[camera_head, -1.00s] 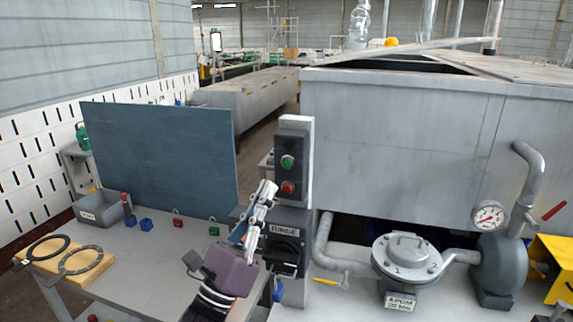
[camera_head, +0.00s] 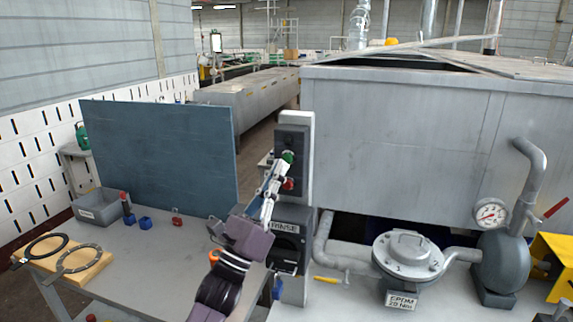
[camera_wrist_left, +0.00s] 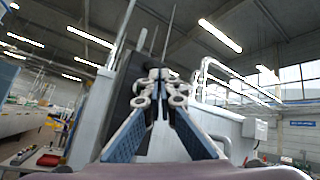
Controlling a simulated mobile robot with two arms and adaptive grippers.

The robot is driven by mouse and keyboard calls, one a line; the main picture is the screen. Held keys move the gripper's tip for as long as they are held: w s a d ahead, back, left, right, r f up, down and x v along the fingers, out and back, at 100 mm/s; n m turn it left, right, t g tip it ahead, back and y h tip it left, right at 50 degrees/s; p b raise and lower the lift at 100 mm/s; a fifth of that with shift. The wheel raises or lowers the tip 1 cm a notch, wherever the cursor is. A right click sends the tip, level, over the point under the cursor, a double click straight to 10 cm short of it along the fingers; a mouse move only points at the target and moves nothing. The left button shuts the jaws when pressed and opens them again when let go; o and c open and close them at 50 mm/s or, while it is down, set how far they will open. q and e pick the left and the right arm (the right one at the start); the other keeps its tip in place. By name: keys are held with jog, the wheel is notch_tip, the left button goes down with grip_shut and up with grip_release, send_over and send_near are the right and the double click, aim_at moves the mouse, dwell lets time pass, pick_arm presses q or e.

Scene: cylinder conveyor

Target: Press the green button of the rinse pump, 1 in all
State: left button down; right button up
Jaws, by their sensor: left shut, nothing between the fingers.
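The green button (camera_head: 289,156) sits above a red button (camera_head: 289,184) on a dark control box (camera_head: 292,137) fixed to a light post. My left gripper (camera_head: 279,163) is shut and empty, its fingertips pointing up at the green button's lower left edge. I cannot tell whether the tips touch the button. In the left wrist view the closed fingers (camera_wrist_left: 158,76) stand in front of the dark box, and the buttons are hidden. The RINSE switch box (camera_head: 287,237) is below, partly behind my arm. My right gripper is out of view.
A blue-grey panel (camera_head: 160,155) stands on the table left of my arm. A grey bin (camera_head: 98,208), ring gaskets on a wooden board (camera_head: 95,264) and small padlocks lie on the table. A pump (camera_head: 497,262) with gauge and pipes is at the right.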

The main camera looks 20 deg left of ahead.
pick_arm(q)
jog(key=shift+w, duration=0.6)
jog(key=shift+b, duration=0.3)
dwell(0.8)
jog(key=shift+w, duration=0.45)
jog(key=shift+w+b, duration=0.45)
jog(key=shift+b, duration=0.2)
dwell(0.4)
jog(key=shift+s, duration=0.9)
